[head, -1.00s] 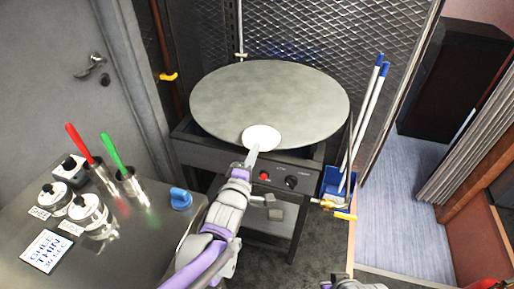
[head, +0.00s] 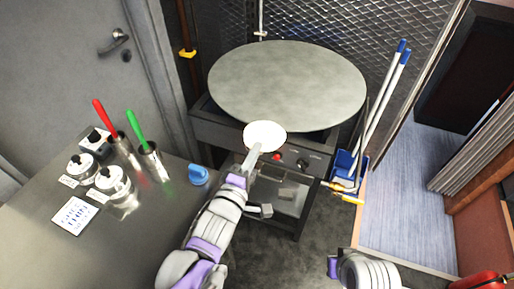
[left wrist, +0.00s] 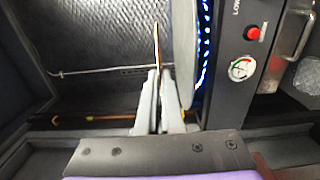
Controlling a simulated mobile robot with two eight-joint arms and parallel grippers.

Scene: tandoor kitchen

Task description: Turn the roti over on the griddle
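The roti (head: 265,135) is a thin pale disc held by its near edge in my left gripper (head: 252,158). In the left wrist view the roti (left wrist: 156,42) shows edge-on as a thin tan line between the closed fingers (left wrist: 158,75). The griddle (head: 287,80) is a large round grey plate on a dark stand, with nothing seen on it. In the head view the roti overlaps the griddle's front edge. In the left wrist view the griddle (left wrist: 184,40) is edge-on, and a gap shows between it and the roti. My right gripper is out of view.
The stand's front has a red button (head: 277,157) and a dial (head: 302,163). Blue flame glows under the plate. A steel counter (head: 140,245) at left holds jars, a card (head: 74,215), red and green handled tools and a blue object (head: 198,174). A blue caddy (head: 346,163) with poles stands right.

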